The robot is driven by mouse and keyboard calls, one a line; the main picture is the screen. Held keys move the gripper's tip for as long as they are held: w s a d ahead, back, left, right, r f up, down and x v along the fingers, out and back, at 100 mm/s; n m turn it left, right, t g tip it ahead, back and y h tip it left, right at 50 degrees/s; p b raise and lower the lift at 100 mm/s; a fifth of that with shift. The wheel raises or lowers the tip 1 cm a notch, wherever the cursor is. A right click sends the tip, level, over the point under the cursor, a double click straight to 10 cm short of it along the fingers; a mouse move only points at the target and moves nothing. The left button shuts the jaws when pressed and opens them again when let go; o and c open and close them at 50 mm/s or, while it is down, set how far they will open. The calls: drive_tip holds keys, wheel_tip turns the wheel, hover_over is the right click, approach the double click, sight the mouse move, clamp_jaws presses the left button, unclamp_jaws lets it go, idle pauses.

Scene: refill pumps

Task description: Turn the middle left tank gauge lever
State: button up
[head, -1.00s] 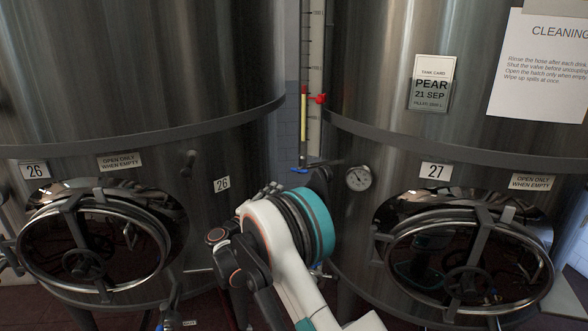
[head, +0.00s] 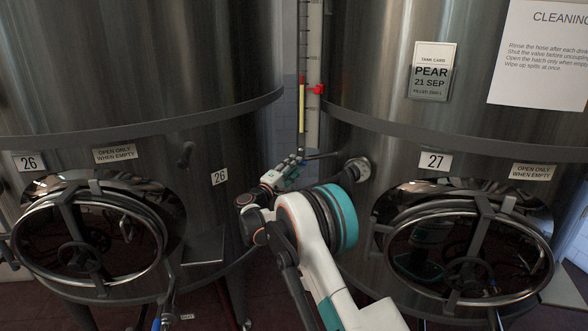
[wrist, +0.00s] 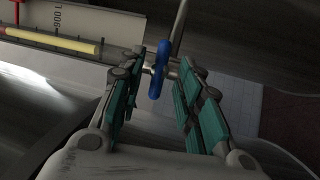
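The tank gauge is a tall scale with a yellow-filled tube (head: 302,108) between the two tanks. Its lever has a blue handle (wrist: 158,70), seen in the wrist view on a metal stem. My gripper (wrist: 160,68) is open, with one green-padded finger on each side of the blue handle near the fingertips. A gap shows on either side, though contact at the tips is hard to tell. In the head view my gripper (head: 291,166) is at the bottom end of the gauge and mostly hides the lever.
Tank 26 (head: 130,60) stands at the left and tank 27 (head: 380,70) at the right, each with a round hatch. A round dial (head: 356,169) on tank 27 is close to the right of my gripper. A red marker (head: 316,89) sits on the gauge.

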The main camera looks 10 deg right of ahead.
drive_tip(key=shift+w+d, duration=0.2)
drive_tip(key=shift+d, duration=0.05)
clamp_jaws()
drive_tip(key=shift+n, duration=0.3)
drive_tip(key=shift+s+d+n+t+y+b, duration=0.15)
drive_tip(key=shift+n+t+y+b, duration=0.75)
drive_tip(key=shift+n, duration=2.95)
drive_tip(key=shift+d+n+t+y+b, duration=0.25)
drive_tip(key=shift+n+t+y, duration=1.15)
drive_tip(key=shift+n, duration=2.5)
drive_tip(key=shift+s+d+n+t+y+b, duration=0.1)
drive_tip(key=shift+n+t+y+b, duration=1)
drive_tip(key=shift+n, duration=2.75)
drive_tip(key=shift+a+n+g+y+p, duration=0.1)
drive_tip(key=shift+n+g+y+p, duration=0.3)
drive_tip(key=shift+y, duration=0.3)
